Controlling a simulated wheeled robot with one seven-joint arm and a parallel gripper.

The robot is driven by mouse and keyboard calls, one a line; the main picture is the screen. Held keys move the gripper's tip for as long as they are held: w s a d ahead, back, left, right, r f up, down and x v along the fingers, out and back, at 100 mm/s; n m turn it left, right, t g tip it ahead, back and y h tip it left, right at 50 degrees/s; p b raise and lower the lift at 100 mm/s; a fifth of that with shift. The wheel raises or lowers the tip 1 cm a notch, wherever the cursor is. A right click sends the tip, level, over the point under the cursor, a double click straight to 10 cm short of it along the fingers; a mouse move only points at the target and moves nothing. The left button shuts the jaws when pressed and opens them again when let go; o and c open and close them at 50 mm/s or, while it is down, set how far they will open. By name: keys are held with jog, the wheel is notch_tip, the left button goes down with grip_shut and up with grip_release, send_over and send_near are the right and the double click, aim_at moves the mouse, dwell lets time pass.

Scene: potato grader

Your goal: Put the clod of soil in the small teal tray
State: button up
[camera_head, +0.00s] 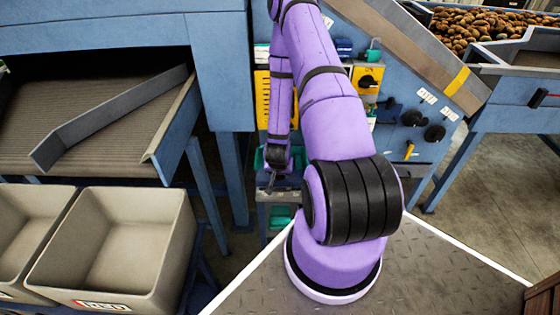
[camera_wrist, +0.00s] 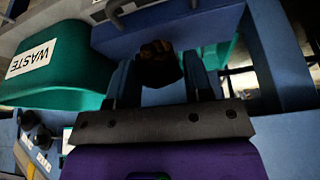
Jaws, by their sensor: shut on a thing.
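A dark brown lump, the clod of soil (camera_wrist: 160,58), sits between the fingertips of my gripper (camera_wrist: 160,72) in the wrist view. The two dark fingers are shut on it, one on each side. A teal container (camera_wrist: 82,70) with a white WASTE label is left of the gripper. More teal (camera_wrist: 216,53) shows behind the right finger, partly hidden. In the head view my gripper (camera_head: 271,184) is small and points down beside the blue machine; the clod cannot be made out there. Teal pieces (camera_head: 279,217) show below it, partly hidden by my arm. I cannot tell which is the small tray.
Two grey bins (camera_head: 115,245) stand at the lower left under a sloping conveyor (camera_head: 95,110). A blue panel with black knobs (camera_head: 412,118) and yellow plates is right of my arm. A blue leg (camera_head: 230,165) stands close left of the gripper. Potatoes (camera_head: 480,28) lie at the upper right.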

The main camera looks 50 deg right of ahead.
jog(key=w+d, duration=0.9)
jog(key=d, duration=0.1)
jog(key=shift+s+f, duration=0.15)
jog(key=shift+f, duration=3.35)
jog(key=shift+f, duration=0.6)
jog(key=o, duration=0.9)
